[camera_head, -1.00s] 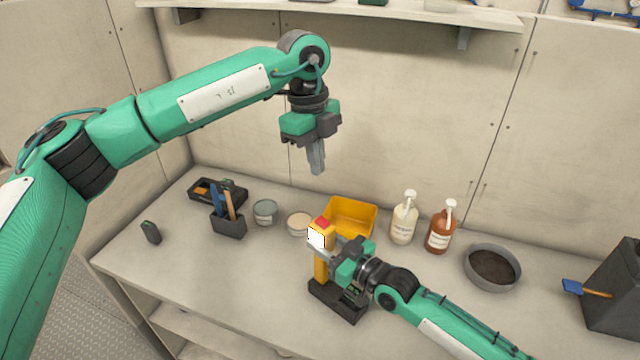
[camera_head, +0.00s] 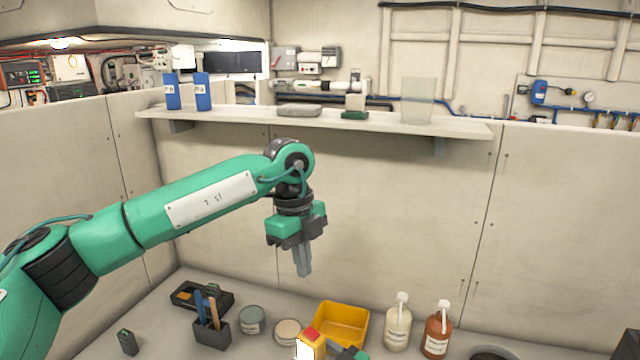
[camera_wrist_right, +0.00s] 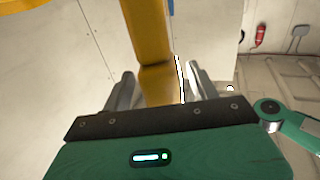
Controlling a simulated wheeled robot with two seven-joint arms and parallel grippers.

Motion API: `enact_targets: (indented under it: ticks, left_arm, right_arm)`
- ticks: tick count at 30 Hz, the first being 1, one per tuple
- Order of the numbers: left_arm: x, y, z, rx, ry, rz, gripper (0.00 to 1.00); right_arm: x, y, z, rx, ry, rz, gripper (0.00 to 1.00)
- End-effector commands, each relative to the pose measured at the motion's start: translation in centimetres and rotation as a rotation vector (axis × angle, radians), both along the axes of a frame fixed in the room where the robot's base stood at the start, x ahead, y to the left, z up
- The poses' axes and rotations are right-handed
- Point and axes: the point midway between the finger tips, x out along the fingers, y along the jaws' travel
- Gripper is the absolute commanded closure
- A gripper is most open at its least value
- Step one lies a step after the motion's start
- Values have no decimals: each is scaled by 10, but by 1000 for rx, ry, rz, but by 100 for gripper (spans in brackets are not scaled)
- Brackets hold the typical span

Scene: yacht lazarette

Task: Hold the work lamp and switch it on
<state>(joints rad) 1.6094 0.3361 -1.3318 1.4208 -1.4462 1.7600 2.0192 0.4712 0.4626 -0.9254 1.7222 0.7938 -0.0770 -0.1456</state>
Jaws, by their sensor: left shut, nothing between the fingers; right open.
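The work lamp (camera_head: 312,345) is yellow with a red button on top and a bright white face, at the bottom edge of the head view. Its lower part is cut off there. In the right wrist view its yellow body (camera_wrist_right: 156,82) stands between the fingers of my right gripper (camera_wrist_right: 160,85), which is open around it. Whether a finger touches it I cannot tell. My left gripper (camera_head: 302,270) is shut and empty, pointing down above the lamp with a clear gap to the red button.
A yellow bin (camera_head: 341,322), two pump bottles (camera_head: 398,328) (camera_head: 438,335), two round tins (camera_head: 252,320) (camera_head: 287,331), a tool holder (camera_head: 211,330) and a black tray (camera_head: 190,296) stand around the lamp. A shelf (camera_head: 250,117) crosses the back wall.

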Motion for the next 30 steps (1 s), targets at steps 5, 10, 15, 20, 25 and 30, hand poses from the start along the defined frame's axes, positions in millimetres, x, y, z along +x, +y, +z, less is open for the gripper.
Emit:
enact_targets:
  ticks: [5,10,15,20,25,30]
  left_arm:
    - [0,0,0,0,0,0,100]
    - [0,0,0,0,0,0,100]
    - [0,0,0,0,0,0,100]
    - [0,0,0,0,0,0,100]
    - [0,0,0,0,0,0,100]
    - [0,0,0,0,0,0,100]
  right_arm:
    - [-8,-11,-1,-2,0,-1,40]
    - [-27,-35,-1,-3,1,-1,40]
    - [-48,-61,-1,-4,2,0,40]
    - [-62,-80,-1,-3,1,-1,40]
    - [-71,-91,0,-1,-1,-1,40]
    - [-74,-95,0,0,0,0,40]
